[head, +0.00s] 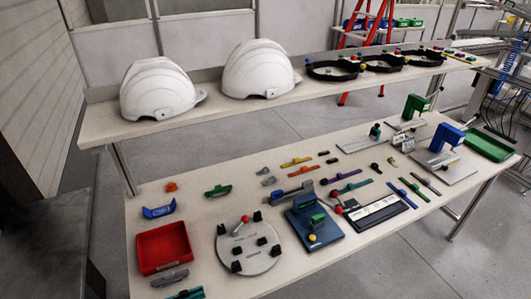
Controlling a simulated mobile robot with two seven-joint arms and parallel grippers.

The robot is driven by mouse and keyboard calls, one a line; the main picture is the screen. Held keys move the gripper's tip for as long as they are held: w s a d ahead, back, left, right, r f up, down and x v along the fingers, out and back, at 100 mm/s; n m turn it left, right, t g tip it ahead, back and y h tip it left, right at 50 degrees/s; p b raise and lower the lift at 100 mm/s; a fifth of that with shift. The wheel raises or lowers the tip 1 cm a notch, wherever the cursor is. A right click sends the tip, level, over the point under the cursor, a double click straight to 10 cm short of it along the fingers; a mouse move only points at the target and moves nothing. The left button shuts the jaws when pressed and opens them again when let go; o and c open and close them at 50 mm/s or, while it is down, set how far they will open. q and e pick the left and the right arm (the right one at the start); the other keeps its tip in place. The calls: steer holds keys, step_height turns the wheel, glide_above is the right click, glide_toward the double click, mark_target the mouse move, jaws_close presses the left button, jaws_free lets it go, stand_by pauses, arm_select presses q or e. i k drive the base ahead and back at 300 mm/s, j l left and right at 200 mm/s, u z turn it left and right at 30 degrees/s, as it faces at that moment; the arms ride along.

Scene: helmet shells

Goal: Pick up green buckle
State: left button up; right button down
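A small green part (218,191), which looks like the green buckle, lies flat on the lower table top (290,172), left of the middle. Nothing covers it, and bare table surrounds it. Neither of my grippers shows in the head view.
Near the green part are an orange piece (171,187), a blue bracket (159,210), a red tray (163,247) and a round grey fixture (247,262). A blue fixture (314,234) stands right of that. Two white helmet shells (157,88) (257,69) and several black bands sit on the raised shelf (222,111) behind.

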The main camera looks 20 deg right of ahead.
mark_target(320, 218)
steer(key=l+z, duration=0.15)
steer(key=z, duration=0.3)
steer(key=l+z, duration=0.15)
steer(key=z, duration=0.25)
